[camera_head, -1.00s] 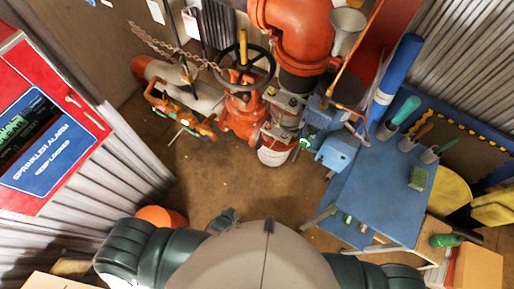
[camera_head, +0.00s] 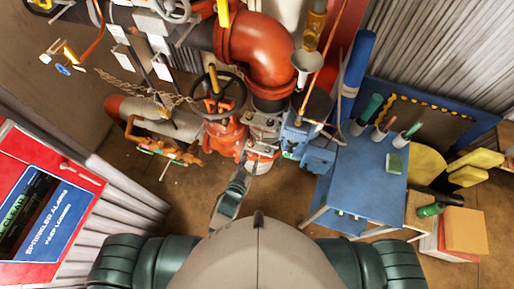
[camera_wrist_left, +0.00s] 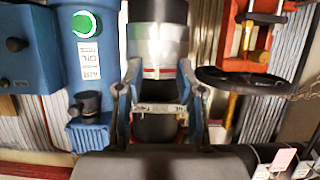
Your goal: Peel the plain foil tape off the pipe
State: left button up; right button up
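In the left wrist view a vertical pipe (camera_wrist_left: 155,90), black with pale sections, runs up the middle. A shiny silver band, seemingly the plain foil tape (camera_wrist_left: 158,46), wraps it, with a thin red line below. A pale strip with dark lettering (camera_wrist_left: 160,108) crosses lower down; I cannot tell whether it lies on the pipe. My left gripper (camera_wrist_left: 159,68) is open, its fingers apart on either side of the pipe in the picture; contact cannot be judged. In the head view the left gripper (camera_head: 243,172) is just below the red and silver pipe fittings (camera_head: 262,128). My right gripper is not in view.
A black handwheel (camera_head: 218,94) is left of the pipe; it also shows in the wrist view (camera_wrist_left: 240,78). A blue box (camera_head: 318,155) and blue table (camera_head: 365,175) holding tools stand right. A chain (camera_head: 130,88) hangs left. A red alarm cabinet (camera_head: 45,205) is far left.

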pick_arm(q)
jog(key=x, duration=1.2)
jog(key=shift+d, duration=0.35)
jog(key=shift+a, duration=0.4)
jog(key=shift+c, duration=0.2)
grip_shut()
jog(key=shift+d, duration=0.3)
jog(key=shift+s+a, duration=0.2)
